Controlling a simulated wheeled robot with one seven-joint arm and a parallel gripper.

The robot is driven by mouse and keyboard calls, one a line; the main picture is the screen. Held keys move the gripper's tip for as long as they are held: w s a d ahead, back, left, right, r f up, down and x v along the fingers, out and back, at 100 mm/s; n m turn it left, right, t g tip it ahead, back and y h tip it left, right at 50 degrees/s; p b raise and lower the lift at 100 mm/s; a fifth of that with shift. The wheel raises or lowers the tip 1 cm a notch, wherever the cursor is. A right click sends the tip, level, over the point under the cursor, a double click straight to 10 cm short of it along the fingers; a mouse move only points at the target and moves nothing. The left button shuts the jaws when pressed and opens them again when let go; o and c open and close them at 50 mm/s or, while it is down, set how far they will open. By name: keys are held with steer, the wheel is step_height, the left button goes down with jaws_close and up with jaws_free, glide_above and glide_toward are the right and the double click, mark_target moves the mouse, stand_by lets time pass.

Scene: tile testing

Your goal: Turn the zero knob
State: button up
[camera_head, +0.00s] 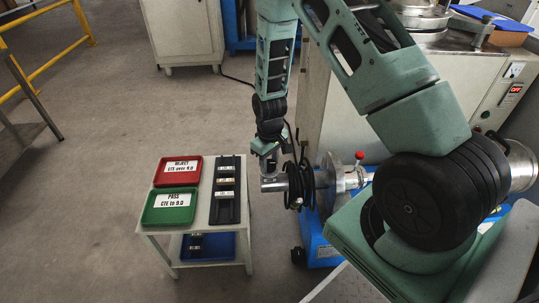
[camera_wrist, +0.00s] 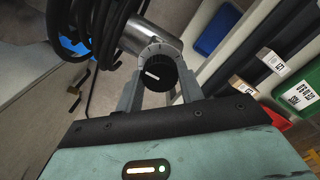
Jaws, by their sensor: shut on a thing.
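The zero knob (camera_wrist: 160,74) is black with a white pointer line and sits on the end of a silver metal cylinder (camera_wrist: 150,38) with a marked dial face. In the wrist view my gripper (camera_wrist: 160,88) has one finger on each side of the knob and is shut on it. The pointer line runs aslant, close to level in that view. In the head view my gripper (camera_head: 267,164) points down at the cylinder's left end (camera_head: 271,184), and the knob itself is not clearly visible there.
Black coiled cable (camera_head: 301,184) hangs around the cylinder. A red tray (camera_head: 160,180), a green tray (camera_head: 150,215) and a dark rack (camera_head: 226,212) with small tiles stand on a cart to the left. A blue tray (camera_head: 222,254) sits on its lower shelf.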

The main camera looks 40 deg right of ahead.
mark_target(269, 163)
steer(key=shift+r+m+p, duration=0.1)
steer(key=shift+m+p, duration=0.9)
steer(key=shift+m, duration=0.6)
steer(key=shift+w, duration=0.1)
steer(key=o, duration=1)
step_height(269, 163, up, 17)
steer(key=p, duration=0.5)
steer(key=shift+r, duration=0.15)
